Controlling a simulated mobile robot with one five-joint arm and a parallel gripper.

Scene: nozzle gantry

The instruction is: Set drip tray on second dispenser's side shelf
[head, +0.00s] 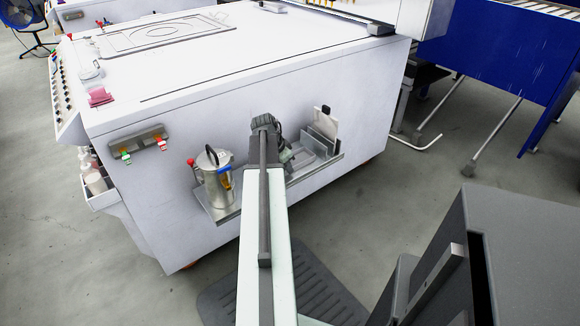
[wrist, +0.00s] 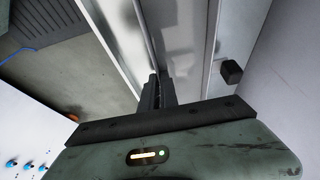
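A white machine (head: 185,190) carries a metal side shelf (head: 228,213) low on its near face. A grey metal tray-like piece (head: 325,146), which may be the drip tray, sits toward the right of this shelf, partly hidden by my arm. My gripper (head: 280,150) is over the shelf just left of it. In the wrist view my gripper's dark fingers (wrist: 158,90) are close together, pointing at a thin metal edge (wrist: 147,40). I cannot tell whether they hold it. I cannot tell which machine is the second dispenser.
A metal jug (head: 215,180) stands at the shelf's left part. A white upright plate (head: 324,126) with a black knob stands at its right; the knob (wrist: 231,72) shows in the wrist view. A hook rail (head: 140,143) is above left.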

